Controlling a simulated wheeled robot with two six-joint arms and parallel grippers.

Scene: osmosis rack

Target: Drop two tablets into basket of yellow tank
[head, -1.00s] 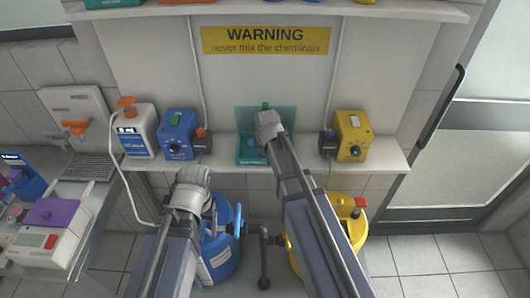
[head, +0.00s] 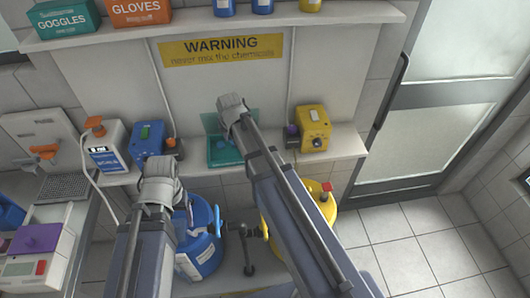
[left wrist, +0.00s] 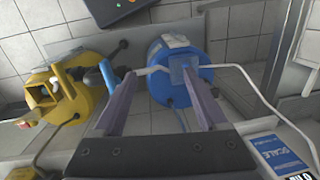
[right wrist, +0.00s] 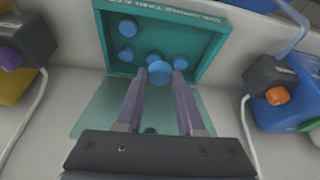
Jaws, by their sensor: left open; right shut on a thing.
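The teal tablet box (right wrist: 203,76) lies open on the shelf with several blue tablets in it. It also shows in the head view (head: 225,158). My right gripper (right wrist: 159,74) is over the box, shut on a blue tablet (right wrist: 158,76) between its fingertips. My left gripper (left wrist: 160,70) is open and empty, above and in front of the blue tank (left wrist: 166,88). The yellow tank (head: 335,222) stands on the floor, partly hidden by my right arm. In the left wrist view the yellow tank (left wrist: 88,103) shows an open square part on top; I cannot tell if it is the basket.
A yellow pump (head: 313,130) and a blue pump (head: 148,143) sit on the shelf (head: 345,146) on either side of the box. A white container (head: 105,150) stands at left. A black pipe (head: 247,250) runs between the tanks. Floor at right is clear.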

